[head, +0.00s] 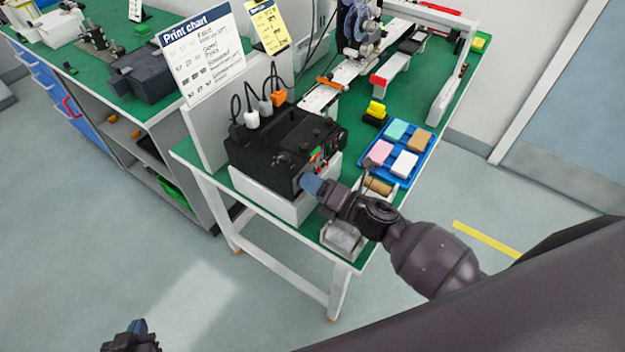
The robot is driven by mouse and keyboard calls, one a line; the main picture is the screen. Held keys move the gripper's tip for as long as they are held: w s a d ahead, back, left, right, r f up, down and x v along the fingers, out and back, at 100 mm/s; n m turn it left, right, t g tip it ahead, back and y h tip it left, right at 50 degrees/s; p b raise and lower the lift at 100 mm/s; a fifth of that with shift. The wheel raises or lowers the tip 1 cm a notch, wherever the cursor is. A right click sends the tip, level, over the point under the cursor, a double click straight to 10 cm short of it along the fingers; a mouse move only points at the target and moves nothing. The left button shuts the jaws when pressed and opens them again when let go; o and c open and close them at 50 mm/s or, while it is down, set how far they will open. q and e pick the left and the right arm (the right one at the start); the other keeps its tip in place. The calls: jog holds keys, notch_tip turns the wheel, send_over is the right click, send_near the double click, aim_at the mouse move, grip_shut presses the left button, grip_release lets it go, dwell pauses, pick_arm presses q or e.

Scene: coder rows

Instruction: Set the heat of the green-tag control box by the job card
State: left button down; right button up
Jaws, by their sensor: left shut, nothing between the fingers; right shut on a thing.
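The black control box (283,143) sits on a white base at the near end of the green-topped table. Small green and red marks (316,156) show on its front panel. My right gripper (309,184) is at the lower front of this box, shut on what seems to be a knob; its blue-tipped fingers hide the knob and its setting. A yellow card (269,26) with small unreadable lines stands behind the box. The white print chart (201,57) stands left of it. My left gripper (136,330) is shut and empty, low at the bottom left, over the floor.
A blue tray (376,163) with coloured blocks lies right of the box. Plugs and cables rise behind the box.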

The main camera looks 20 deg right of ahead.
jog(key=shift+m, duration=0.7)
jog(key=o, duration=0.6)
jog(key=shift+o, duration=0.2)
jog(key=v, duration=0.9)
jog(key=shift+s+d+f+b, duration=0.1)
jog(key=shift+s+d+b, duration=0.15)
jog(key=shift+b, duration=0.15)
jog(key=shift+s+d, duration=0.3)
jog(key=shift+s, duration=0.2)
